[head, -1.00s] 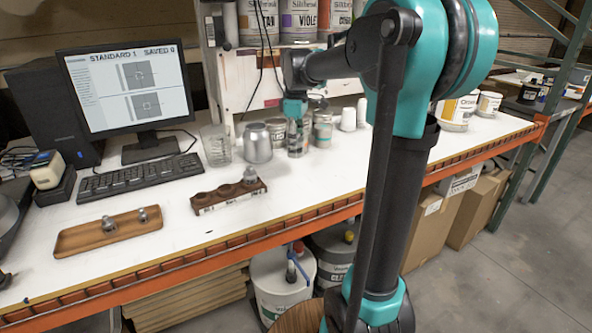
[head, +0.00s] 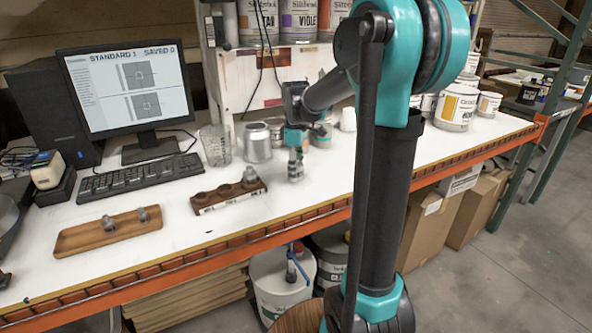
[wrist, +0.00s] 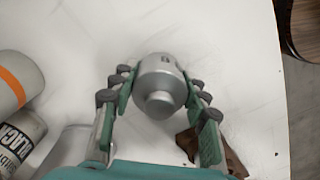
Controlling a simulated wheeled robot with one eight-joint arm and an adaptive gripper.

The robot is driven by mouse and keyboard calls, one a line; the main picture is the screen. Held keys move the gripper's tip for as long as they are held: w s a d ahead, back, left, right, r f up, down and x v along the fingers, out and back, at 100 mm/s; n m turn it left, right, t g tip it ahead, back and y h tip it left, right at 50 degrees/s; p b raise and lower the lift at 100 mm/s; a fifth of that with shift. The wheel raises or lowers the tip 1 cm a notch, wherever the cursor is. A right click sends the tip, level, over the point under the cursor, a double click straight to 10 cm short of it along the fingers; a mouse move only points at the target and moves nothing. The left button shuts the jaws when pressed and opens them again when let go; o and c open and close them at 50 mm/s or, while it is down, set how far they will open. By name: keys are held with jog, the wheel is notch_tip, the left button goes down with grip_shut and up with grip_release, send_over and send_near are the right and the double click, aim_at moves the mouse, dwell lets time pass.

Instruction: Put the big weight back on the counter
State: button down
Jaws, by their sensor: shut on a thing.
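My gripper (wrist: 160,92) is shut on the big weight (wrist: 160,80), a grey metal cylinder with a round knob, gripped between the two fingers over the white counter (wrist: 225,30). In the head view my gripper (head: 293,153) is low over the counter (head: 330,180), just right of the brown weight block. The weight (head: 295,172) shows small under the fingers there. I cannot tell whether its base touches the counter.
The brown block (head: 222,200) has a smaller weight (head: 250,176) at its right end. A wooden tray (head: 85,238) holds two small weights. A metal cup (head: 257,143), a glass beaker (head: 215,146) and cans stand behind. The counter front right of my gripper is clear.

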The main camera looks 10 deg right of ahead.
jog(key=c, duration=0.8)
grip_release()
jog(key=shift+f, duration=0.1)
notch_tip(320, 180, up, 12)
jog(key=shift+r, duration=0.15)
